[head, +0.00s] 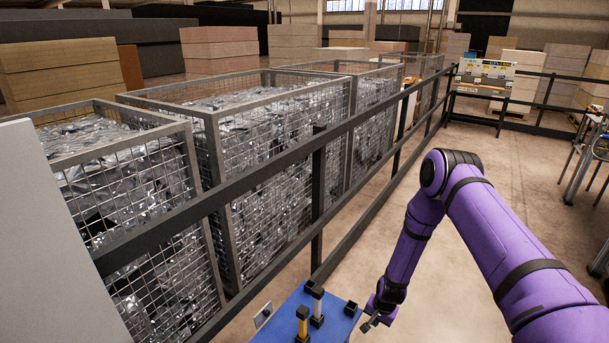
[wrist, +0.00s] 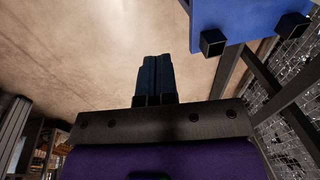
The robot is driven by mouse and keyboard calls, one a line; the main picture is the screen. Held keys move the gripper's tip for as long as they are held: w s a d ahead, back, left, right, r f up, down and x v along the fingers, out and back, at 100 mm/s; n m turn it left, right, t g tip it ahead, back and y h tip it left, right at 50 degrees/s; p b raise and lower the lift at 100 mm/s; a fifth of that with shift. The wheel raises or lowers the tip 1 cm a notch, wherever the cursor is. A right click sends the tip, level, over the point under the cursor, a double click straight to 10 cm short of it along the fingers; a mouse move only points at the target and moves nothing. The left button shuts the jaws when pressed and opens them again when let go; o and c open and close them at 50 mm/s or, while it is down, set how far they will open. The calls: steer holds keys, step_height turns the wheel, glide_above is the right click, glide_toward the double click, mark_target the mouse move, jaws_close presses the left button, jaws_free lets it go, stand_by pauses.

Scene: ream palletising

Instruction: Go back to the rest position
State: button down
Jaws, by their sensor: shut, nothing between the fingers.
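My gripper (head: 369,325) is at the bottom of the head view, at the end of my purple arm, just right of the blue stand's edge. In the wrist view my gripper (wrist: 155,60) shows its dark fingers together, with nothing between them. The floor fills much of that view behind them. The fingers are apart from the blue stand (wrist: 230,12), whose corner shows at the upper right.
The blue stand (head: 275,325) holds a yellow-and-black tool (head: 302,322), a white-topped tool (head: 317,305) and small black sockets. A dark railing (head: 317,200) separates wire cages (head: 265,130) of silvery scrap from open floor. A sign board (head: 487,75) stands farther back.

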steer(key=w+d+r+n+t, duration=0.1)
steer(key=w+r, duration=0.2)
steer(key=r, duration=1)
steer(key=w+r+n, duration=0.1)
steer(key=w+r, duration=0.1)
steer(key=r, duration=1)
steer(key=s+r+n, duration=0.1)
steer(key=s+r, duration=0.2)
steer(key=r, duration=0.8)
steer(key=s+r+n, duration=0.1)
steer(key=s+r, duration=0.2)
steer(key=r, duration=0.8)
steer(key=s+d+r+n+t, duration=0.2)
steer(key=s+r, duration=1.3)
steer(key=r, duration=0.2)
steer(key=s+r, duration=0.2)
steer(key=s, duration=0.7)
steer(key=s+d+r+n+h, duration=0.1)
steer(key=s+r, duration=0.1)
steer(key=s, duration=0.7)
steer(key=shift+t, duration=0.3)
